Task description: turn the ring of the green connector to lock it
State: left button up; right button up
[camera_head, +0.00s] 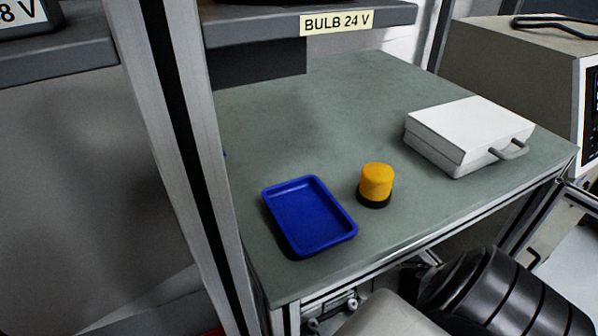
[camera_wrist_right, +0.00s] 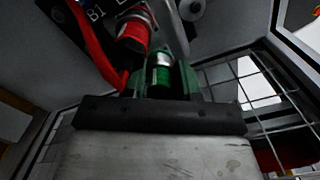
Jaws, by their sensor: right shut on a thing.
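In the right wrist view, the green connector (camera_wrist_right: 161,76) stands beyond the middle of my right gripper (camera_wrist_right: 160,88). The gripper is shut on the green connector, with green finger parts on both sides of it. A silver metal part shows at the connector's far end. The dark gripper body hides the near end. In the head view neither the green connector nor a gripper shows, and my left gripper is in neither view.
A wire grid (camera_wrist_right: 240,85) lies at right. In the head view, a table holds a blue tray (camera_head: 309,216), an orange-capped object (camera_head: 376,181) and a white case (camera_head: 468,133).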

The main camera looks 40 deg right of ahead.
jog(key=o, duration=0.9)
jog(key=shift+o, duration=0.2)
jog(key=shift+r, duration=0.15)
notch_tip(320, 180, up, 11)
jog(key=shift+f, duration=0.2)
